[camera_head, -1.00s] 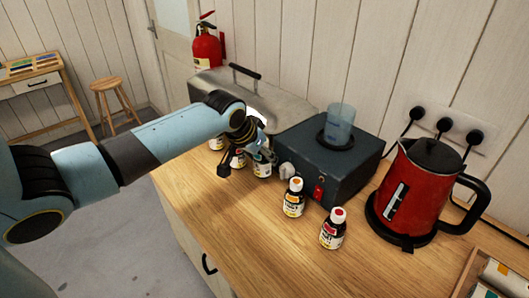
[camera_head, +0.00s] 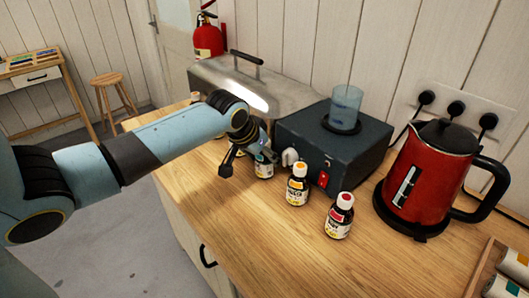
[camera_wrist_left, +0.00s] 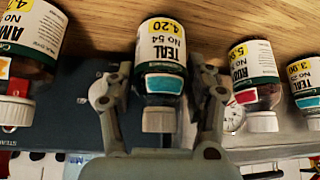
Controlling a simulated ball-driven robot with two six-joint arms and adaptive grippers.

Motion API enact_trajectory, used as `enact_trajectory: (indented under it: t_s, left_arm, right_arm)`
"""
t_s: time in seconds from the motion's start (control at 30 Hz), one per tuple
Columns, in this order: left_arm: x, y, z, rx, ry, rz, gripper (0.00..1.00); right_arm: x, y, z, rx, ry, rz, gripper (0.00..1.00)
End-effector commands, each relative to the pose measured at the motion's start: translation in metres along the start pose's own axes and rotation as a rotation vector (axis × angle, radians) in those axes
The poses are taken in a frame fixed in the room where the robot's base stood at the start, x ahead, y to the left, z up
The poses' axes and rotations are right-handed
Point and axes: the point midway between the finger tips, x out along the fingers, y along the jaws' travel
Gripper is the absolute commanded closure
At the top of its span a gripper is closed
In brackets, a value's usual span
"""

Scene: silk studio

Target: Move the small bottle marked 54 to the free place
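The small bottle marked 54 has a teal and white label with a yellow price patch and shows in the left wrist view (camera_wrist_left: 162,62). My left gripper (camera_wrist_left: 160,92) has its fingers spread on either side of it, with narrow gaps that seem to remain. In the head view, this bottle (camera_head: 263,168) stands on the counter, its upper part hidden by my left gripper (camera_head: 246,162). The amber bottle (camera_head: 298,188) stands to its right. The ruby bottle (camera_wrist_left: 253,70) is on its other side. My right gripper is not in view.
A red-capped bottle (camera_head: 339,217) stands near a red kettle (camera_head: 430,180). A dark box (camera_head: 345,150) bearing a blue cup (camera_head: 345,108) stands close behind the bottles. A metal case (camera_head: 250,95) stands farther left. The front of the wooden counter (camera_head: 270,235) is clear.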

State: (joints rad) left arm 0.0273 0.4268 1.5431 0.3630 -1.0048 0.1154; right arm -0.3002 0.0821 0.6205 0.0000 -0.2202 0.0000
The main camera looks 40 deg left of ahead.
Motion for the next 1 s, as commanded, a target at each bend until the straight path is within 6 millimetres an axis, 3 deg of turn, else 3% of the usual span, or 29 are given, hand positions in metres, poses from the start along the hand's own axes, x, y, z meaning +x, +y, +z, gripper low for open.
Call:
enact_trajectory:
  t_s: [0.37, 0.8, 1.0]
  left_arm:
    - [-0.008, -0.001, -0.002, 0.002, 0.002, -0.001, 0.44]
    - [-0.098, 0.0, -0.001, 0.006, 0.0, -0.002, 0.44]
    - [-0.12, 0.0, -0.002, 0.002, 0.0, -0.001, 0.44]
  right_arm:
    - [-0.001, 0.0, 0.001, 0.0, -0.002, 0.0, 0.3]
    - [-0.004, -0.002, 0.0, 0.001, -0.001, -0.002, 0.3]
    - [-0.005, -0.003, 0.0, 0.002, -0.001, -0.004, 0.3]
